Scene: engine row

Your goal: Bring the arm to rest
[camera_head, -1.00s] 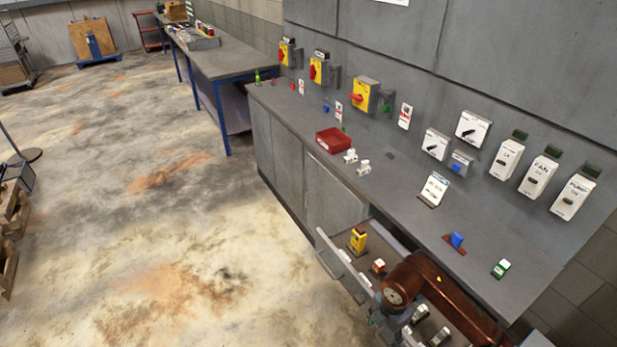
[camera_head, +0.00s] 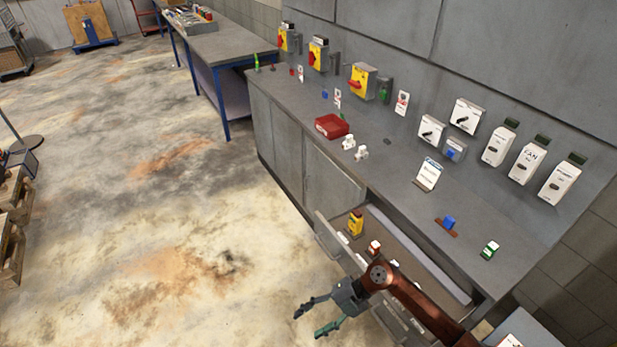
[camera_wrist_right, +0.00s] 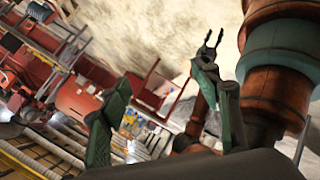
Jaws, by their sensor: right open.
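My right arm comes in from the lower right in the head view, a brown-orange link over the open drawer (camera_head: 330,238). My right gripper (camera_head: 308,323) is open and empty, its dark and green fingers spread apart over the floor in front of the drawer. In the right wrist view the two green fingers of the right gripper (camera_wrist_right: 170,120) stand wide apart with nothing between them. Another small dark gripper (camera_wrist_right: 209,42) shows beyond them in that view; it looks like my left one, with its two tips apart. My left arm does not show in the head view.
The open drawer holds a yellow block (camera_head: 355,223), a red-and-white block (camera_head: 374,248) and other parts partly hidden by my arm. The grey counter (camera_head: 395,185) carries a red bin (camera_head: 331,126), a white sign (camera_head: 428,175) and small items.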

